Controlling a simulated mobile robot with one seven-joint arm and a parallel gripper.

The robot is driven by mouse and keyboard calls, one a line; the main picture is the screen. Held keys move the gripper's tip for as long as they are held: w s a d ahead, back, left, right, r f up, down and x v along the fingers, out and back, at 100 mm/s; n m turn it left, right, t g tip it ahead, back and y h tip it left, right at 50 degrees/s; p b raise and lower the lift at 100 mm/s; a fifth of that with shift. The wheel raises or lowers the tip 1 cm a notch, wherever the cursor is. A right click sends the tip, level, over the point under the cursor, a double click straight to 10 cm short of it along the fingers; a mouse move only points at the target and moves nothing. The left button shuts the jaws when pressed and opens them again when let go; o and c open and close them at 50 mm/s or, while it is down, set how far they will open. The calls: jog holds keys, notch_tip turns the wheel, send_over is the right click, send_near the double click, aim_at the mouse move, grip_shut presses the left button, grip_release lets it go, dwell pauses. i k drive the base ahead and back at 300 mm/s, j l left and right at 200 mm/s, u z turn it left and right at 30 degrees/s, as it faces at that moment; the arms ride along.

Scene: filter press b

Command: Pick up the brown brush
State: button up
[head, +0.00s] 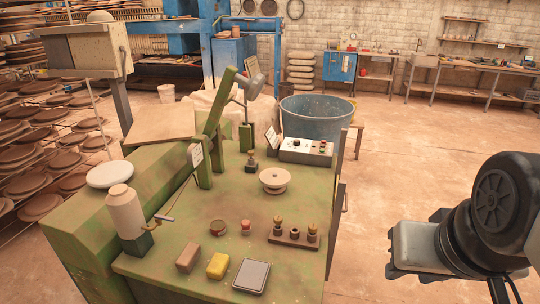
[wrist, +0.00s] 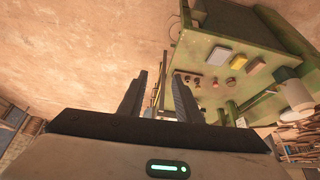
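A brown block (head: 188,258) lies on the front left of the green table, left of a yellow block. It is the only thing I see that could be the brown brush; I cannot make out bristles. It also shows in the wrist view (wrist: 256,66), at the upper right. My gripper (wrist: 160,76) is open, its two dark fingers apart with nothing between them. In the head view my gripper (head: 398,248) is off the right side of the table, well apart from the brown block.
The green table (head: 165,278) also holds a yellow block (head: 217,265), a grey scale-like plate (head: 251,276), a wooden rack (head: 294,238), small tins, a round stand (head: 275,180) and a bottle (head: 125,212). A green upright arm (head: 213,125) rises behind. Open floor lies right of the table.

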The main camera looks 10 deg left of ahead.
aim_at(187, 259)
jog(key=j+u, duration=0.15)
jog(key=j, duration=0.95)
jog(key=i+j, duration=0.15)
jog(key=j, duration=0.25)
jog(key=i+j+u, duration=0.1)
jog(key=j, duration=0.3)
jog(key=i, duration=0.05)
